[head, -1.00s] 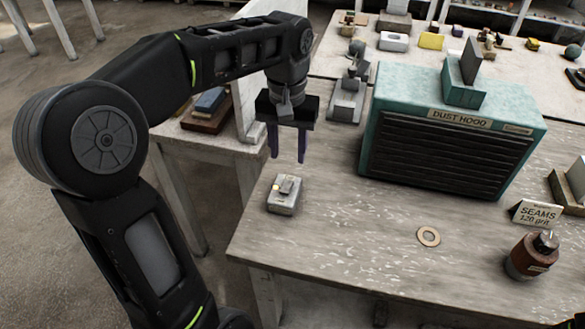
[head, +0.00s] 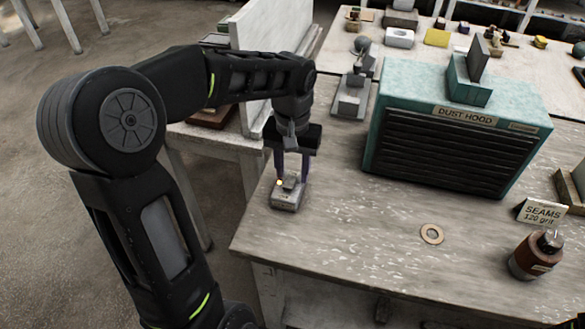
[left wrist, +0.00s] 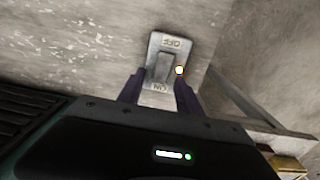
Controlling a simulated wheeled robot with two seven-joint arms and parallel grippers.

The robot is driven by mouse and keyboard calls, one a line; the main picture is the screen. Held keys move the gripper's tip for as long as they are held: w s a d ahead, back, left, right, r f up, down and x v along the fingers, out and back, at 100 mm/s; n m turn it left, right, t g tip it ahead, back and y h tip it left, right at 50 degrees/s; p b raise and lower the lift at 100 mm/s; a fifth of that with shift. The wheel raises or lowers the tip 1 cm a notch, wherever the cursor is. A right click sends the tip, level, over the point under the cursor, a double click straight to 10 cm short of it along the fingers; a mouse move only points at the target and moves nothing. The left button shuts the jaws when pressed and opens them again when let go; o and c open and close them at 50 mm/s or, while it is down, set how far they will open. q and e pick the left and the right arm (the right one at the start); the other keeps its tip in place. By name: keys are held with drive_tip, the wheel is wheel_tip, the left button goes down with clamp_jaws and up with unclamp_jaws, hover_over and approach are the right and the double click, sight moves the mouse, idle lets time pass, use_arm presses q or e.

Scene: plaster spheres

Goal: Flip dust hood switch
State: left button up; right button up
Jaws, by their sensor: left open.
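The dust hood switch is a small grey box (head: 287,200) with a rocker on top, near the left edge of the workbench. In the left wrist view its plate (left wrist: 176,45) reads OFF at the far end and ON at the near end, with the rocker (left wrist: 164,68) between and a small lit yellow lamp (left wrist: 179,70) beside it. My left gripper (head: 291,180) points down at the box, its fingers open at either side of the ON end in the left wrist view (left wrist: 160,90). I cannot tell whether they touch it. The teal dust hood (head: 375,140) stands to the right.
A grey metal stand (head: 350,98) is behind the switch. A flat ring (head: 431,234), a brown bottle (head: 528,260) and a SEAMS sign (head: 541,212) lie to the right. The bench front (head: 330,260) is clear. A white upright panel (head: 262,35) stands behind my left arm.

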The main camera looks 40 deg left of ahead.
use_arm(q)
drive_tip(key=shift+c, duration=0.2)
clamp_jaws()
idle(0.3)
drive_tip(key=shift+f+b, duration=0.1)
drive_tip(key=shift+b, duration=0.3)
drive_tip(key=t+b, duration=0.2)
drive_tip(key=b, duration=0.2)
drive_tip(key=s+t+y+b, duration=0.1)
drive_tip(key=t+b, duration=0.1)
drive_tip(key=b, duration=0.2)
drive_tip(key=shift+d, duration=0.2)
drive_tip(key=shift+r+b, duration=0.25)
drive_tip(key=shift+b, duration=0.15)
drive_tip(key=shift+r, duration=0.15)
